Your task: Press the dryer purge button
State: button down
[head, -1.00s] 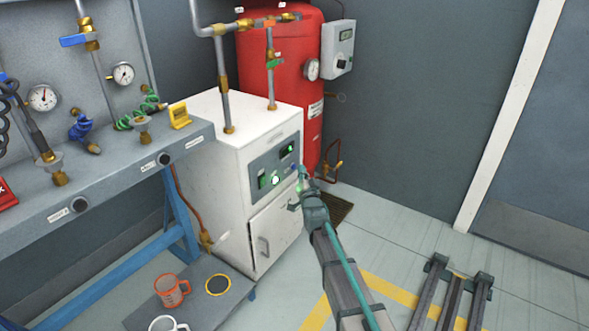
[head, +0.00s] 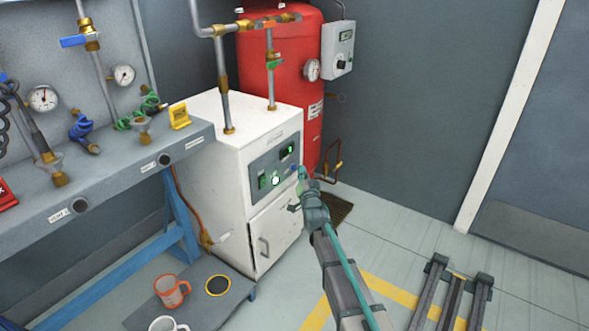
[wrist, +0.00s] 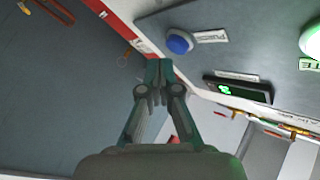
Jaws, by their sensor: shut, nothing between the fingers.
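The dryer is a white cabinet (head: 226,172) with a grey control panel (head: 262,163). Its blue button (head: 294,167) sits at the panel's right end, close to my gripper tips. In the wrist view the round blue button (wrist: 179,42) stands out from the panel beside a small white label, which seems to read PURGE. My gripper (wrist: 158,72) is shut and empty, its tips just short of and below the button in that picture; I see no clear contact. In the head view my gripper (head: 300,174) is in front of the panel's right edge.
A red tank (head: 275,65) stands behind the dryer.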

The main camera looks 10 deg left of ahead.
jog(key=shift+a, duration=0.1)
jog(key=shift+w+a, duration=0.15)
jog(key=shift+a, duration=0.1)
dwell(0.3)
jog(key=shift+w+a, duration=0.2)
jog(key=shift+a, duration=0.15)
dwell(0.9)
jog(key=shift+d, duration=0.1)
jog(key=shift+s+d+b, duration=0.4)
jog(key=shift+d, duration=0.2)
jog(key=d, duration=0.1)
jog(key=s+d, duration=0.1)
jog(key=d, duration=0.1)
jog(key=s+d, duration=0.1)
jog(key=shift+d, duration=0.25)
dwell(0.3)
